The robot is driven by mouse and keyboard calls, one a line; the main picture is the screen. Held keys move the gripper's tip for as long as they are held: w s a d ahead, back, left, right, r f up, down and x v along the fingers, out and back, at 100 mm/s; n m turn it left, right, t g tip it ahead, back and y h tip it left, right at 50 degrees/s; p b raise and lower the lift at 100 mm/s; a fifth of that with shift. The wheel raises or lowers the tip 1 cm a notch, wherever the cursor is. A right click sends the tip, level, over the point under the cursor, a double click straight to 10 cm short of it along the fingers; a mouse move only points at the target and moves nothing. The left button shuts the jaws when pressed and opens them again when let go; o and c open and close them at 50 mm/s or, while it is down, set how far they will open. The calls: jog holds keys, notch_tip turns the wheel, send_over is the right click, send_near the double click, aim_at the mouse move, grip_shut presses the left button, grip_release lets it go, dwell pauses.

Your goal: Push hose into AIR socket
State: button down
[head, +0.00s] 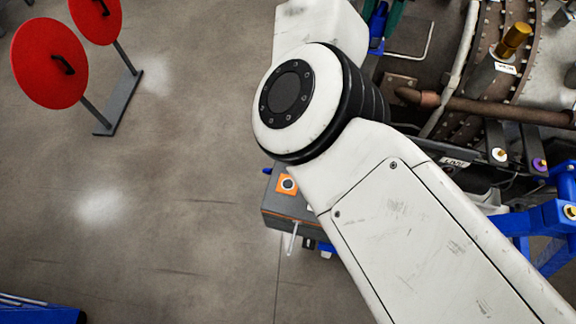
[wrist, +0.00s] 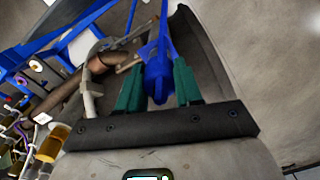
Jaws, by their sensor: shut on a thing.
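My gripper (wrist: 158,88) has green fingers, shut on a blue piece (wrist: 158,62) that I take for the end of the hose. The blue piece points away from the wrist. In the head view, a green finger (head: 394,18) and part of the blue piece (head: 377,27) show at the top, left of the engine; my arm hides much around them. I cannot make out which fitting is the AIR socket. A brass fitting (head: 514,40) with a small label stands at the upper right. The held end looks apart from that fitting.
A brown pipe (head: 480,107) and a pale pipe (head: 452,75) run along the engine. Blue stand beams (head: 548,218) are at the right. A grey box with an orange panel (head: 287,184) sits below my arm. Red discs (head: 48,62) stand at the left.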

aim_at(382, 13)
jog(key=c, duration=0.5)
grip_release()
jog(key=shift+r, duration=3.45)
jog(key=shift+f, duration=0.1)
